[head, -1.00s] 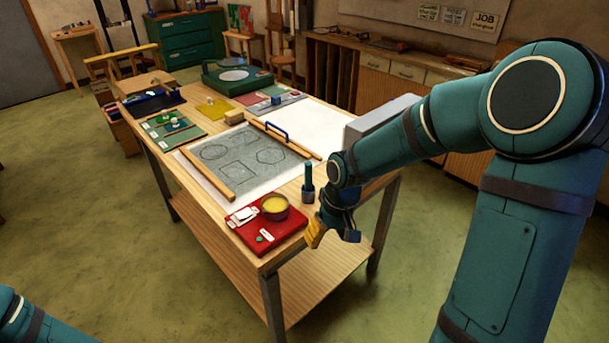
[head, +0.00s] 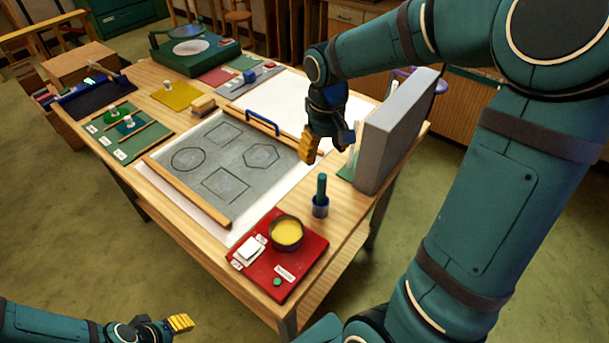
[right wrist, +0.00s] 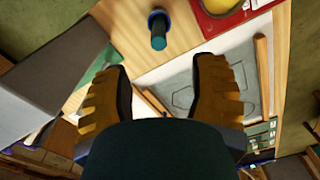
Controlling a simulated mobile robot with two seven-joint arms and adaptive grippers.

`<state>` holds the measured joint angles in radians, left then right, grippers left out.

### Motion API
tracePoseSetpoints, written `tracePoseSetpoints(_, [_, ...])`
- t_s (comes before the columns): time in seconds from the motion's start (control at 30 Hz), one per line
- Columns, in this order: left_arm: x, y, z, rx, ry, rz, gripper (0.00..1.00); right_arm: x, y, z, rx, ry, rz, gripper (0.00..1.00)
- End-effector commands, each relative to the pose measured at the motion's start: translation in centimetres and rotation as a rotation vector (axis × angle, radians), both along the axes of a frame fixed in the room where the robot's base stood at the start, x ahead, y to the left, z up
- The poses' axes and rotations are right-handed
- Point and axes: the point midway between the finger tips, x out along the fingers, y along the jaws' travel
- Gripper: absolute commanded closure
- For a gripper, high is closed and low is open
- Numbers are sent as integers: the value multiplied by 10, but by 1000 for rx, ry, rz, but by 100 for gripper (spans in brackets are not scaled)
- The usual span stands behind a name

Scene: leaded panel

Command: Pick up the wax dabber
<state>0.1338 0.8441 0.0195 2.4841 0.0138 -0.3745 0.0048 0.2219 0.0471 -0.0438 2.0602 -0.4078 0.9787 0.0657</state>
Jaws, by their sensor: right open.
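The wax dabber (head: 321,187) shows as a teal handle standing upright in a small dark blue cup (head: 320,208), on the table's right side beside the red tray. Its lower end is hidden in the cup. In the right wrist view the dabber (right wrist: 158,38) lies beyond the fingertips, about midway between them. My right gripper (head: 309,149) is open and empty, above the table behind the dabber and apart from it. Its two yellow fingers (right wrist: 158,75) are spread wide in the wrist view. My left gripper (head: 180,323) is at the lower left, away from the table.
A red tray (head: 312,246) with a bowl of yellow wax (head: 287,232) is at the near corner. A tall grey block (head: 395,130) stands close right of my right gripper. The grey drawn panel (head: 222,160) lies between wooden strips. A blue handle (head: 262,122) stands up at its edge.

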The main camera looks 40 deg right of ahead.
Motion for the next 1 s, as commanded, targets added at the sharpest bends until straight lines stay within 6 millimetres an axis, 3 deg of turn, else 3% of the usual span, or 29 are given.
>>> tracePoseSetpoints(0.17, [0,0,-4,1,1,0,53,0,0,-19,2,5,0,42])
tracePoseSetpoints(0.43, [0,-1,-12,2,1,0,53,-1,0,-69,2,5,0,42])
tracePoseSetpoints(0.77, [0,-1,-16,3,1,0,53,0,-1,-95,1,2,1,42])
tracePoseSetpoints(1.0, [-1,-1,-21,3,3,-2,53,2,-2,-129,1,4,0,42])
